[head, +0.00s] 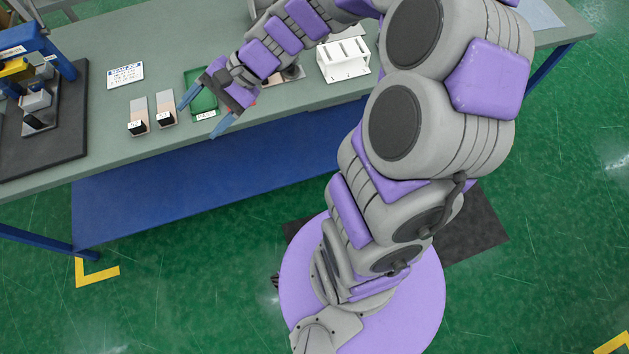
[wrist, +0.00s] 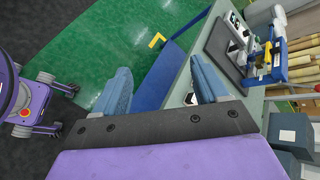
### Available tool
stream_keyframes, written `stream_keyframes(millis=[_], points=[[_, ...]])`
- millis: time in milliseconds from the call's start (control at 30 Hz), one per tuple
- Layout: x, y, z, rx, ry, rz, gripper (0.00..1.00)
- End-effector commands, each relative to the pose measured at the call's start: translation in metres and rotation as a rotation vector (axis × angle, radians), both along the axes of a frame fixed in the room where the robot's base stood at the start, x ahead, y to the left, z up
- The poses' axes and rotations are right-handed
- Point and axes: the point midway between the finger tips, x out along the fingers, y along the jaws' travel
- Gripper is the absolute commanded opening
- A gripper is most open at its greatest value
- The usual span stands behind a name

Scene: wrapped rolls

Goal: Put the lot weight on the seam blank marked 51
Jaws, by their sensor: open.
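Two seam blanks lie side by side on the bench, a left blank (head: 138,110) and a right blank (head: 165,103). Each is a pale tan strip with a dark end and a small white number tag, too small to read surely, so I cannot tell which is 51. My gripper (head: 198,121) is open, its two blue fingers apart over a green tray (head: 203,88) near the bench's front edge, right of the blanks. It also shows in the wrist view (wrist: 159,64) with nothing between the fingers. I cannot surely pick out the lot weight; my arm hides part of the bench.
A white slotted rack (head: 343,62) stands right of my forearm. A white sign (head: 125,76) lies behind the blanks. A blue-framed machine (head: 40,70) on a dark mat (head: 68,130) fills the left end. The bench between mat and blanks is clear.

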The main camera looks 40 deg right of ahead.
Motion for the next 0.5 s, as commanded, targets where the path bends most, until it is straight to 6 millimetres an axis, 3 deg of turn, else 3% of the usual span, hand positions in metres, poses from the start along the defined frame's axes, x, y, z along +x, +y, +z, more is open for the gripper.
stream_keyframes(millis=[100,233,367,500], points=[[-0.054,0.017,0.005,-0.142,-0.055,0.203,0.73],[-0.106,0.016,0.004,-0.305,-0.103,0.395,0.73],[-0.156,0.001,0.002,-0.469,-0.132,0.571,0.73],[-0.198,-0.029,0.001,-0.647,-0.150,0.722,0.73]])
